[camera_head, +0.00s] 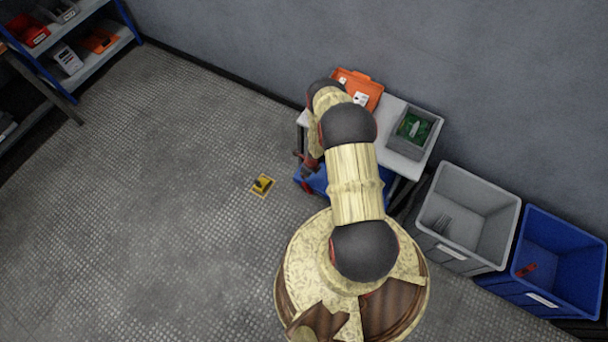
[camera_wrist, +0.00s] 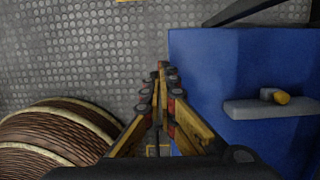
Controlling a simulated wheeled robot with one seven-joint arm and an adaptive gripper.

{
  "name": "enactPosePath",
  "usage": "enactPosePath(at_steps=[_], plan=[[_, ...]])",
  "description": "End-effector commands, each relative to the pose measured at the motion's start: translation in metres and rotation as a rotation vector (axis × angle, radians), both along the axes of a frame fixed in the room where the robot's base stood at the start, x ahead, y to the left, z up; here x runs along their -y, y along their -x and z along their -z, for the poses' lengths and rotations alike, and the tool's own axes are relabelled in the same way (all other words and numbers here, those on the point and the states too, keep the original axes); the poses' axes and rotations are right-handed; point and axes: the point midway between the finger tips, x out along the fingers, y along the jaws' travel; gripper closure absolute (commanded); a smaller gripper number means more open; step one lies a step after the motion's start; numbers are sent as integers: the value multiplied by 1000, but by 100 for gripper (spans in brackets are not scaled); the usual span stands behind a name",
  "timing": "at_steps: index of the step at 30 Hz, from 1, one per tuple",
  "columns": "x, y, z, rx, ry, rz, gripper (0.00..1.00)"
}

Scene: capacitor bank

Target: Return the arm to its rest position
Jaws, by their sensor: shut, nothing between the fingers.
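My arm reaches out from my round base toward the table, then bends down at its far end. My gripper (camera_head: 307,166) hangs beside the front left of the table, next to a blue cabinet. In the wrist view my gripper (camera_wrist: 163,72) points toward the floor with its fingertips together and nothing between them. The blue cabinet (camera_wrist: 220,90) is close on its right side there, with a grey ledge that carries a small yellow-tipped part.
A white table (camera_head: 385,140) holds an orange case (camera_head: 360,86) and a grey bin (camera_head: 405,146) with a green board. A grey crate (camera_head: 462,264) and a blue crate (camera_head: 540,295) stand right. A yellow item (camera_head: 262,185) lies on open floor. Shelves (camera_head: 95,68) stand upper left.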

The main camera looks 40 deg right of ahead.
Motion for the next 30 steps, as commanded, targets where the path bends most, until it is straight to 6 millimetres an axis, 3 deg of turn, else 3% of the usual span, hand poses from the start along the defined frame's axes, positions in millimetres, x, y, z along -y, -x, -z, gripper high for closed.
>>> enactPosePath(at_steps=[13, 19, 23, 30], plan=[[-7, -7, -2, 33, -16, -60, 100], [-60, 24, -7, 50, -110, -310, 100], [-83, 26, -38, 89, -165, -495, 100], [-110, 8, -136, 185, -220, -856, 100]])
